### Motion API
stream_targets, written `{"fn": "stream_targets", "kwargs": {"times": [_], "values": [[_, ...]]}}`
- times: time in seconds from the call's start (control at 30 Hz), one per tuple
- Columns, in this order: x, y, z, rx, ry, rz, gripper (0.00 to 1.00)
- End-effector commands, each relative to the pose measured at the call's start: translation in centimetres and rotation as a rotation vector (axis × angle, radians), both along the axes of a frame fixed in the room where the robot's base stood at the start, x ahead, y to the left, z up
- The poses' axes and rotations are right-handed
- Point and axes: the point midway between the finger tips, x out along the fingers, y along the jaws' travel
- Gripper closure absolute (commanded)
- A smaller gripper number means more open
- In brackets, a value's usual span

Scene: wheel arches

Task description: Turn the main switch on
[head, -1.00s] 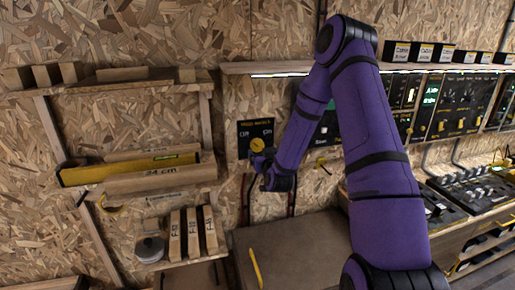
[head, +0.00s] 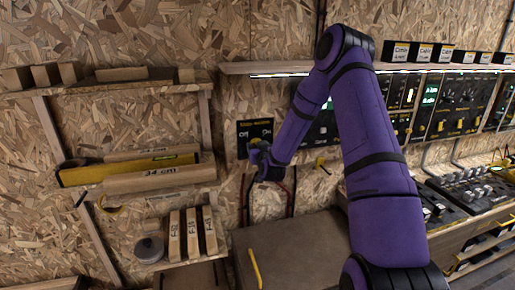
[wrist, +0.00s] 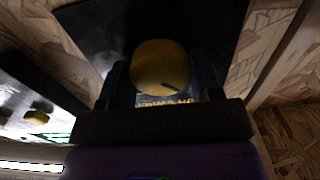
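The main switch is a black panel (head: 256,128) on the chipboard wall, with labels that seem to read Off and On. In the wrist view its round yellow knob (wrist: 160,67) sits between my two fingers, with upside-down lettering just below it. My gripper (head: 257,151) is at the panel's lower part and covers most of the knob in the head view. The fingers (wrist: 161,82) stand apart, one on each side of the knob. Whether they touch it cannot be told. The panel (wrist: 105,25) is dark and close in the wrist view.
A shelf with a yellow level (head: 125,169) and wooden blocks is left of the panel. Control panels (head: 450,105) line the wall at right under a lit shelf (head: 290,70). A brown bench top (head: 300,245) lies below. Red and black cables hang under the switch.

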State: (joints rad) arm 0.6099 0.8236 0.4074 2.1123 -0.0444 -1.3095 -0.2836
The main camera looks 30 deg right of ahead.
Motion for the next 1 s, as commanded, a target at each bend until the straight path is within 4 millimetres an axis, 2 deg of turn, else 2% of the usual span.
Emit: {"fn": "stream_targets", "kwargs": {"times": [0.27, 0.47, 1.0], "values": [[-0.02, 0.00, 0.00, 0.017, -0.005, 0.000, 0.65], [-0.02, -0.01, 0.01, 0.095, -0.027, 0.000, 0.65], [-0.05, -0.06, -0.01, 0.552, -0.159, -0.001, 0.65]]}}
